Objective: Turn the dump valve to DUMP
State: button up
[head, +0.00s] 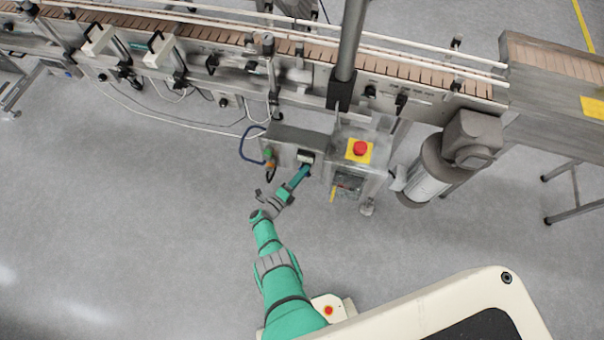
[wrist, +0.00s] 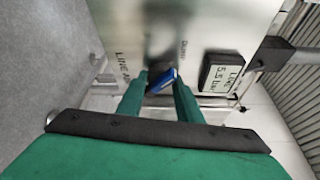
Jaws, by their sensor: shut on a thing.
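The dump valve's blue handle (wrist: 161,79) shows in the wrist view, on a metal panel (wrist: 200,25), slanting up to the right. My gripper (wrist: 160,84) is shut on it, with one green finger on each side. In the head view my gripper (head: 303,171) reaches the front of the metal cabinet under the conveyor. The handle cannot be made out there, and much of the valve body is hidden behind the fingers.
A small display (wrist: 222,74) reading LINE 5.5 bar sits right of the handle. A red stop button (head: 360,148) on a yellow plate is right of my gripper. A conveyor (head: 230,35) runs behind, and a cylindrical motor (head: 428,170) stands right. The floor at left is clear.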

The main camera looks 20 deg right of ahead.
jog(key=shift+w+a+r+n, duration=0.2)
jog(key=shift+w+a+n, duration=0.05)
jog(key=shift+w+n, duration=0.15)
dwell(0.6)
jog(key=o, duration=0.9)
jog(key=shift+o, duration=0.7)
jog(key=shift+s+d+f, duration=0.1)
jog(key=shift+s, duration=0.1)
jog(key=shift+s, duration=0.1)
jog(key=v, duration=1)
jog(key=shift+a+f, duration=0.15)
jog(key=shift+a, duration=0.2)
jog(key=shift+s, duration=0.1)
